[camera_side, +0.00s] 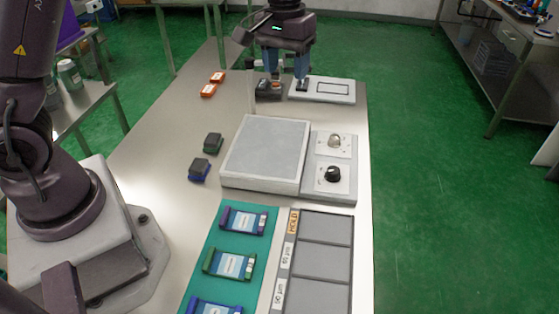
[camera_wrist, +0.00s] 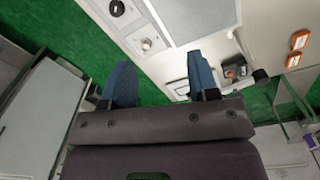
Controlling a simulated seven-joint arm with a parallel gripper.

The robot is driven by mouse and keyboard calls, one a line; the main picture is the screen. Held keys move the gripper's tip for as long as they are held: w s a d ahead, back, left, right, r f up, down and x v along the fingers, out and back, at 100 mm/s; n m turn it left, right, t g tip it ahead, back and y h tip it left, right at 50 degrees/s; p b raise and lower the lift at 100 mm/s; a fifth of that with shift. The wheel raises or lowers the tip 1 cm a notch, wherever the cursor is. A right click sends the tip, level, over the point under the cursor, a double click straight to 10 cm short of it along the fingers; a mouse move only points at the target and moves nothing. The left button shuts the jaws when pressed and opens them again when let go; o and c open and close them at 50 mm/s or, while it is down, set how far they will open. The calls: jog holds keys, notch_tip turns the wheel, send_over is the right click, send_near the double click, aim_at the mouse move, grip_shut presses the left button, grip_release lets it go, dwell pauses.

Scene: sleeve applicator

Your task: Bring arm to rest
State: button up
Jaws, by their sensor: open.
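My gripper (camera_side: 287,75) is over the far end of the steel table (camera_side: 154,145) in the side view, pointing down with two blue fingers apart. Its fingers also show in the wrist view (camera_wrist: 160,85), spread wide with nothing between them. A dark device with an orange part (camera_side: 269,88) sits on the table just below and behind the fingers. It also shows in the wrist view (camera_wrist: 234,68), beyond the right finger. A white plate with an outlined rectangle (camera_side: 322,90) lies beside the device, to its right. I cannot tell whether a fingertip touches either one.
A grey flat-topped unit (camera_side: 265,148) with a knob panel (camera_side: 331,165) stands mid-table. Nearer are a teal mat (camera_side: 211,262) with several cartridges and a sorting tray (camera_side: 322,263).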

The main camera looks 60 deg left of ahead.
jog(key=s+r+m+t, duration=0.2)
jog(key=s+r, duration=0.3)
jog(key=s, duration=0.6)
jog(key=s+d+r+m+t, duration=0.1)
jog(key=s+r+m+t, duration=0.2)
jog(key=s, duration=0.9)
jog(key=shift+d+r, duration=0.25)
jog(key=shift+r, duration=0.65)
dwell(0.5)
